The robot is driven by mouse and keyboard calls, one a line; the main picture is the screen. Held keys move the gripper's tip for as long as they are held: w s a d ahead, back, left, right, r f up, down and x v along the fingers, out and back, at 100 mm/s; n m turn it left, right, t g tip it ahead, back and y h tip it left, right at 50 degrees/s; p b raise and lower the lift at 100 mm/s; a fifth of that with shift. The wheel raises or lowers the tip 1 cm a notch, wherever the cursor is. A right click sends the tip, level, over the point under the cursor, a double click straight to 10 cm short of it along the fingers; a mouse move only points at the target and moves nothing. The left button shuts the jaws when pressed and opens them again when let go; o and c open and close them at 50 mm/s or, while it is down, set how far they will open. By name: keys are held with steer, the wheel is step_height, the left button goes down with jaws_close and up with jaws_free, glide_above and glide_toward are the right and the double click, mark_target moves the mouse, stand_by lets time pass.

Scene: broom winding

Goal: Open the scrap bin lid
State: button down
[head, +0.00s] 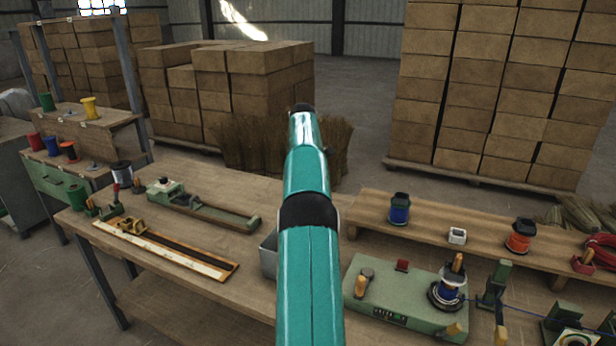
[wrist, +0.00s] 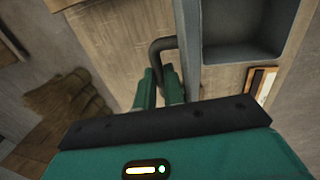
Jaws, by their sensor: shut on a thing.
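In the wrist view my gripper (wrist: 158,88) has two green fingers, closed on the dark, bent handle (wrist: 158,50). The handle stands beside a grey open-topped box (wrist: 240,50), which looks like the scrap bin; part of its inside shows. I cannot clearly tell the lid from the grey edge next to the handle. In the head view a small part of the grey box (head: 268,256) shows at the table, left of my teal arm. The arm hides the rest of it, the handle and my gripper.
The wooden workbench (head: 215,255) holds a long ruler jig (head: 165,250) and a green clamp fixture (head: 205,210) at left. A green winding machine (head: 400,296) stands close at right. Behind it a raised shelf (head: 430,230) carries spools. Broom bristles (head: 240,145) stand behind the bench.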

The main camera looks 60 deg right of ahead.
steer(key=shift+s+d+r, duration=0.2)
steer(key=shift+s+r, duration=0.05)
steer(key=shift+s, duration=0.05)
steer(key=c, duration=1.5)
jaws_free()
steer(key=shift+a, duration=0.1)
steer(key=shift+w, duration=0.2)
steer(key=shift+r, duration=1.35)
steer(key=s+a+r, duration=0.2)
steer(key=a+r, duration=0.1)
steer(key=a, duration=0.1)
steer(key=s+a+r, duration=0.2)
steer(key=a+r, duration=0.1)
steer(key=a, duration=0.1)
steer(key=s+a+r, duration=0.3)
steer(key=a+r, duration=0.1)
steer(key=shift+r, duration=0.1)
